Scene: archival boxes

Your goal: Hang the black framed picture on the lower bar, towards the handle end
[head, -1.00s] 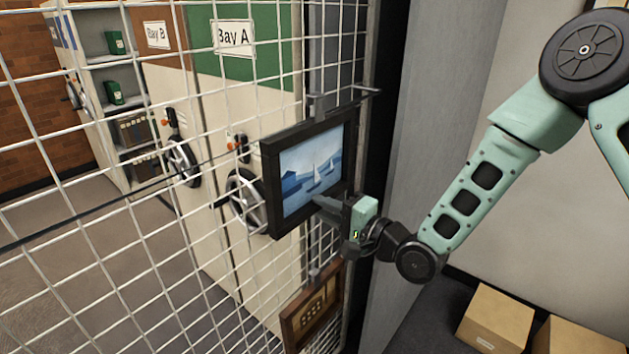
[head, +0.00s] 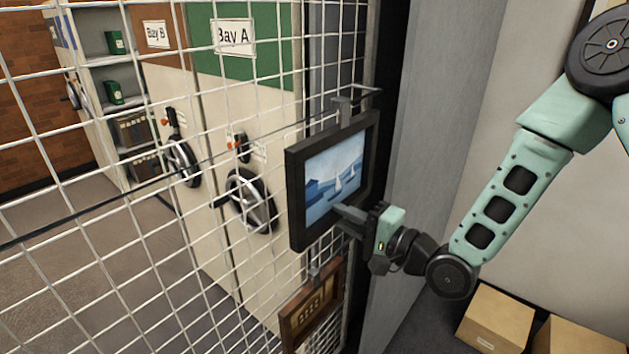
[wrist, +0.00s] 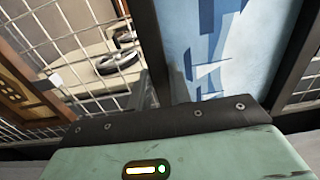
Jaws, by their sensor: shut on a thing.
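The black framed picture (head: 335,180), showing sailboats on blue water, is upright and slightly turned in front of the wire mesh screen. My gripper (head: 352,213) is shut on its lower right part. In the wrist view the picture (wrist: 225,50) fills the upper middle, with dark frame sides left and right. A grey hook piece (head: 344,110) stands at the picture's top edge, by a short rod reaching right. I cannot tell whether the hook touches any bar.
A brown framed piece (head: 312,303) hangs on the mesh just below the picture. Behind the mesh are Bay A and Bay B cabinets with handwheels (head: 250,200). A grey post (head: 425,150) stands right of the screen. Cardboard boxes (head: 497,315) lie at lower right.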

